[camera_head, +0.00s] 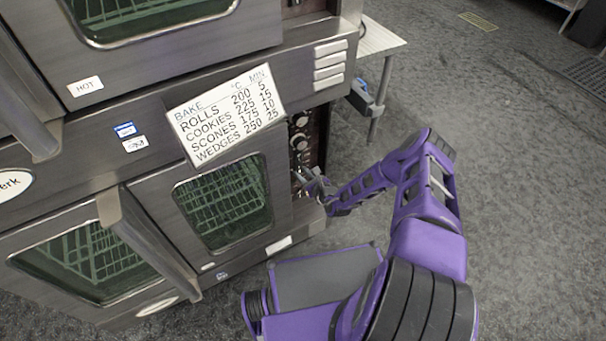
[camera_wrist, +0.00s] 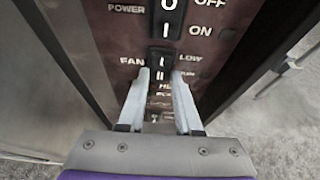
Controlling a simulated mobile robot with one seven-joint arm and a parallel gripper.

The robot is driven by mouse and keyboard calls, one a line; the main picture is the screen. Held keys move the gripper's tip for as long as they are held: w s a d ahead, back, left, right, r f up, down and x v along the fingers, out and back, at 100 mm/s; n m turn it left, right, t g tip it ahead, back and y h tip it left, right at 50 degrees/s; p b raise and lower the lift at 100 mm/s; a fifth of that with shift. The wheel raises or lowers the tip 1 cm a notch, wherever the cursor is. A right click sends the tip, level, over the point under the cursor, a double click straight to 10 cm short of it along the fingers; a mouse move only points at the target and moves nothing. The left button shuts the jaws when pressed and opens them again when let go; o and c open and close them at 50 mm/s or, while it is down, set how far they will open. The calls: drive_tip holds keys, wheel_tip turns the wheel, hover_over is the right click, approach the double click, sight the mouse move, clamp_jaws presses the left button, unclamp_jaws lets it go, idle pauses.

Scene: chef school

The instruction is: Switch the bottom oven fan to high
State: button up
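The bottom oven (camera_head: 285,205) has glass doors and a dark control panel (camera_head: 312,135) at its right end. In the wrist view, the panel's black fan switch (camera_wrist: 161,58) sits between the labels FAN and LOW. A second label below LOW is partly hidden by my finger. My gripper (camera_wrist: 162,75) is at the panel, its two pale fingers apart, with their tips on either side of the fan switch's lower part. I cannot tell whether they touch it. My gripper also shows in the head view (camera_head: 312,183), low beside the panel.
The black power switch (camera_wrist: 168,18), labelled OFF and ON, is just above the fan switch. Round knobs (camera_head: 299,130) are higher on the panel.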

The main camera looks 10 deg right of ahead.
clamp_jaws()
drive_tip(key=f+t+b, duration=0.1)
drive_tip(key=t+b, duration=0.1)
drive_tip(key=b, duration=0.2)
drive_tip(key=shift+f+y, duration=0.1)
drive_tip(key=shift+y, duration=0.3)
drive_tip(key=shift+t+b, duration=0.4)
drive_tip(key=shift+r, duration=0.2)
drive_tip(key=o, duration=0.5)
unclamp_jaws()
